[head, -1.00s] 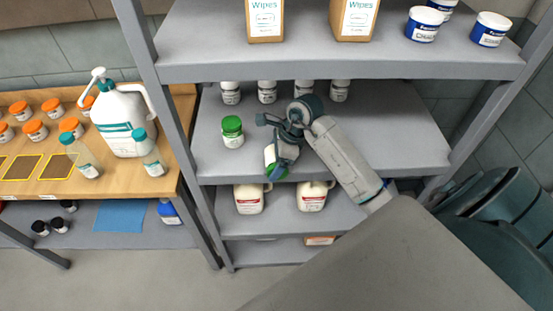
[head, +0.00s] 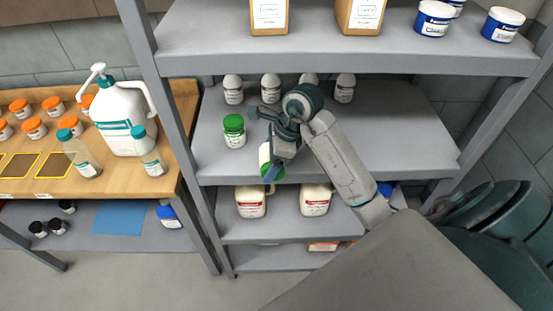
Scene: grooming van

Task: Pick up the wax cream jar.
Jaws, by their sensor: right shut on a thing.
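My right gripper (head: 274,146) is in front of the middle shelf, its arm coming in from the lower right. It is shut on a white jar with a green lid (head: 265,156). This jar is tilted, with its lid pointing down, and the gripper hides part of it. Its label cannot be read. A second white jar with a green lid (head: 234,131) stands upright on the middle shelf, just left of the gripper and apart from it. My left gripper is not in view.
White-capped dark-labelled bottles (head: 233,89) line the back of the middle shelf (head: 395,140); its right part is clear. Jugs (head: 250,201) stand on the shelf below. The upper shelf (head: 215,55) overhangs. A wooden table (head: 120,185) with bottles and orange-lidded jars stands left.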

